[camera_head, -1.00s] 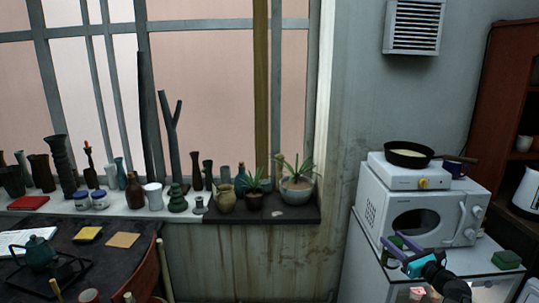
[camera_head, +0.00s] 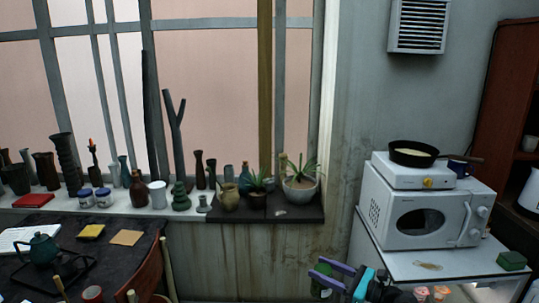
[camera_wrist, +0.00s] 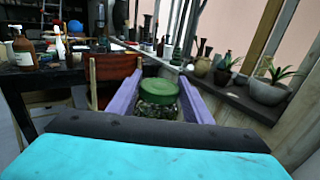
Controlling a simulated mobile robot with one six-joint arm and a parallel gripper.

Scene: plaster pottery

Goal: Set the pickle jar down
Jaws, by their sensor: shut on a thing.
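The pickle jar is a glass jar with a green lid (camera_wrist: 158,97), seen between my purple fingers in the wrist view. My gripper (camera_head: 332,277) is shut on it. In the head view the jar (camera_head: 321,287) shows only as a small dark green patch between the fingers at the bottom edge. The gripper is left of the white table with the microwave, in front of the wall. The jar's base is hidden, and I cannot tell what is under it.
A white table (camera_head: 400,264) bears a microwave (camera_head: 420,212), a hotplate with a pan (camera_head: 413,153) and a green block (camera_head: 512,261). The windowsill (camera_head: 240,215) is crowded with vases and plants. A dark table (camera_head: 110,255) with a teapot (camera_head: 42,250) and a chair stands left.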

